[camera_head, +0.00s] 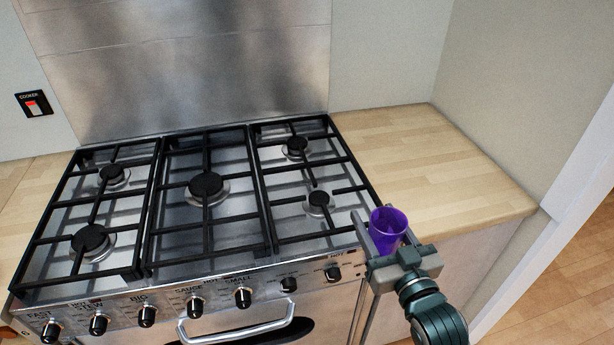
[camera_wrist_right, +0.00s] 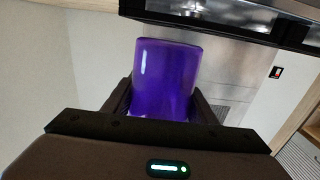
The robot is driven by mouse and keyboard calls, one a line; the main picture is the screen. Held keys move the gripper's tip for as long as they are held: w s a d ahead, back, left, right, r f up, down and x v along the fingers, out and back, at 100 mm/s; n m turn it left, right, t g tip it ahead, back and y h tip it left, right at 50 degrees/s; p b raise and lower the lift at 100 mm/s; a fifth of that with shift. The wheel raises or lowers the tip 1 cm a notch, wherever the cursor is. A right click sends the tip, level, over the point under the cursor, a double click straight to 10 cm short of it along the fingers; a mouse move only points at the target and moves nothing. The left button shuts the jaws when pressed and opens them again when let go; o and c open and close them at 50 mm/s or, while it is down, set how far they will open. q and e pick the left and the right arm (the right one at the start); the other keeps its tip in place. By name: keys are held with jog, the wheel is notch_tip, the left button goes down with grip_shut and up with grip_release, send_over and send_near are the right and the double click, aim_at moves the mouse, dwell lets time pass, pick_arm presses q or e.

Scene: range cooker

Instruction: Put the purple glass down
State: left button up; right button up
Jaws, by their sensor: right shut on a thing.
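The purple glass (camera_head: 387,228) is held upright, or nearly so, by my right gripper (camera_head: 385,243) at the front right of the range cooker in the head view. It hangs near the cooker's right front corner and the worktop's front edge. In the right wrist view the purple glass (camera_wrist_right: 167,78) sits between the two dark fingers of my right gripper (camera_wrist_right: 165,105), which are shut on it. The glass looks empty in the head view. My left gripper is in neither view.
A bare wooden worktop (camera_head: 440,170) lies right of the range cooker (camera_head: 206,190), with free room across it. The hob carries several black pan supports and burners. Knobs and an oven handle (camera_head: 238,325) stick out along the front. A wall (camera_head: 520,80) bounds the worktop on the right.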

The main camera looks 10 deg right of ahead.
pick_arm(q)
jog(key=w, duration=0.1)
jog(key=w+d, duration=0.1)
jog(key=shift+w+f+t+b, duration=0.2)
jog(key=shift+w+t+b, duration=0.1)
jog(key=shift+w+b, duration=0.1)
pick_arm(e)
jog(key=w+d+r, duration=0.5)
jog(key=w+d, duration=0.1)
jog(key=d, duration=0.1)
jog(key=shift+w+d+r, duration=0.15)
jog(key=shift+w, duration=0.1)
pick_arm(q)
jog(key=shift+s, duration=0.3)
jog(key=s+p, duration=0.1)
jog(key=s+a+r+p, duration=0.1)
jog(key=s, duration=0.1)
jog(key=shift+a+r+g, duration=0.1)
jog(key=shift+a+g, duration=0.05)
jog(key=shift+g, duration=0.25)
pick_arm(e)
jog(key=w+a+f, duration=0.7)
jog(key=w+a, duration=0.1)
jog(key=shift+a, duration=0.15)
jog(key=shift+w, duration=0.1)
